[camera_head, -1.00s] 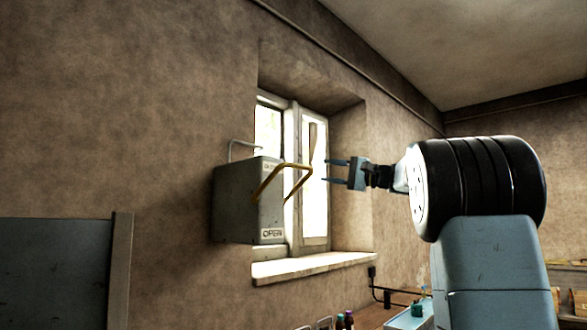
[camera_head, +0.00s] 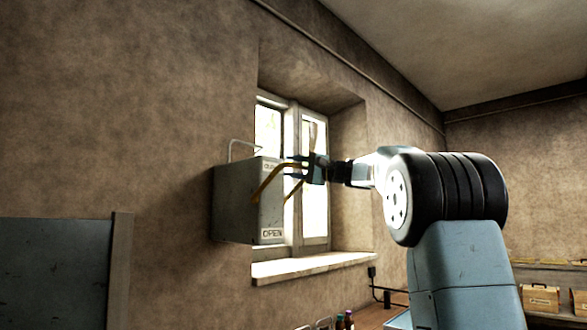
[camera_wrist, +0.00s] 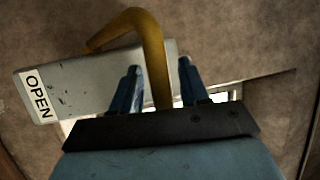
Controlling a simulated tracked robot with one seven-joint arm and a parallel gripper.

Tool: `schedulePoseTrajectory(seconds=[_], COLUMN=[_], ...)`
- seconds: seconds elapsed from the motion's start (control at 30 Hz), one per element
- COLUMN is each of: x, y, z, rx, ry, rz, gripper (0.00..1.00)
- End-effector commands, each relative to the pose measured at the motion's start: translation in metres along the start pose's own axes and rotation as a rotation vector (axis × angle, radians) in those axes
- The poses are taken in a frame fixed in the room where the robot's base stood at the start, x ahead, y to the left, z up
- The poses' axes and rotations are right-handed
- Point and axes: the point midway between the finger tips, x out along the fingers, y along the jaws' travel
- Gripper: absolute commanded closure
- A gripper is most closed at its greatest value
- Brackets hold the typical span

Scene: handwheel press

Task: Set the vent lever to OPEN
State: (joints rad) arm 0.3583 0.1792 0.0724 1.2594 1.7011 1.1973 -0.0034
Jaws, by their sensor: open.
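The vent box (camera_head: 240,205) is a grey metal box on the wall beside the window. Its front carries an OPEN label (camera_head: 272,234) at the bottom and another label near the top, partly covered. The yellow bent vent lever (camera_head: 263,183) sticks out from the box, its bar near the upper label. My gripper (camera_head: 293,168) is at the bar's right end. In the wrist view, the lever (camera_wrist: 152,60) passes between the two blue fingers (camera_wrist: 160,88), which are apart. I cannot tell if either finger touches it. The OPEN label (camera_wrist: 38,95) shows at left.
The window (camera_head: 313,190) is set in a recess just behind my gripper, with a pale sill (camera_head: 315,266) below. A grey panel (camera_head: 55,270) stands at lower left. Bottles (camera_head: 344,321) and wooden boxes (camera_head: 540,298) sit low at right. The wall left of the box is clear.

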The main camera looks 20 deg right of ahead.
Motion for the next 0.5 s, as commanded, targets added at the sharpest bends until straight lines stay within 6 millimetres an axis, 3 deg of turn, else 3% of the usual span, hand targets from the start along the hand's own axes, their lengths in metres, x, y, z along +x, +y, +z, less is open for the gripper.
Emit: schedulePoseTrajectory(seconds=[0.17, 0.5], x=[0.0, -0.0001], y=[0.0, 0.0002], z=[0.0001, 0.0001], rx=[0.0, 0.0], ry=[0.0, 0.0], rz=[0.0, 0.0], gripper=[0.56, 0.88])
